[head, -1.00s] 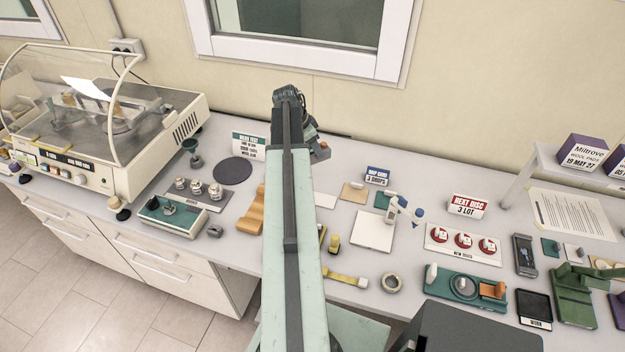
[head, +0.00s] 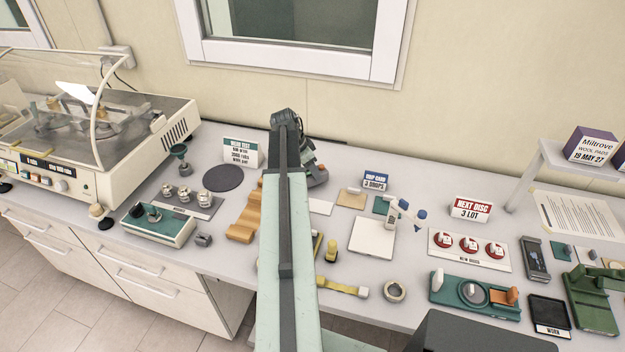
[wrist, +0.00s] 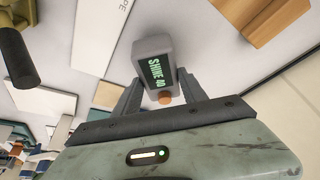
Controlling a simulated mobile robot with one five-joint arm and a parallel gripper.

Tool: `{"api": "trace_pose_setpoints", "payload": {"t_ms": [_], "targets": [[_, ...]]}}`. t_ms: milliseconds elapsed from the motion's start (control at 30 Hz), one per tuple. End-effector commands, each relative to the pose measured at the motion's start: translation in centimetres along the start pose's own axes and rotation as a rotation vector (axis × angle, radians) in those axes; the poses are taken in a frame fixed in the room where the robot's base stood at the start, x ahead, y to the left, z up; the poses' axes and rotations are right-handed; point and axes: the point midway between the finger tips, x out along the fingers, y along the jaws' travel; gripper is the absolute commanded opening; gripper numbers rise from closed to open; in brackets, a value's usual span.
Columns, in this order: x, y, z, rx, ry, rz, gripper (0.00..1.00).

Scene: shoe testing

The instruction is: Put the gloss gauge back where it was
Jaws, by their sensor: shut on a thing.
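The gloss gauge (wrist: 153,62) is a small grey block with a dark display reading SHINE 40 in green and an orange knob at its near end. My gripper (wrist: 158,88) is shut on it, one finger on each side, in the wrist view. In the head view my arm covers most of the gripper; a grey piece with an orange spot (head: 317,174), likely the gauge, shows just right of the arm's far end. I cannot tell whether the gauge touches the bench.
An orange-brown stepped block (head: 244,219) is left of my arm. A white tile (head: 372,238), a tan tile (head: 351,199) and a drop-card sign (head: 376,180) are to the right.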

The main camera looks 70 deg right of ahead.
Motion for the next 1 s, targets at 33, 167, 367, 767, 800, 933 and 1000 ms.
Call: {"api": "trace_pose_setpoints", "payload": {"t_ms": [33,167,367,767,800,933,1000], "targets": [[1.6,0.0,0.6,0.000,0.000,0.000,0.00],[1.5,0.0,0.6,0.000,0.000,0.000,0.00],[1.6,0.0,0.6,0.001,0.000,0.000,0.00],[1.7,0.1,0.6,0.001,0.000,0.001,0.71],[1.7,0.1,0.6,0.002,0.000,0.001,0.71],[1.2,0.1,0.4,0.002,0.000,0.001,0.71],[0.5,0.1,0.3,0.002,0.000,0.001,0.71]]}}
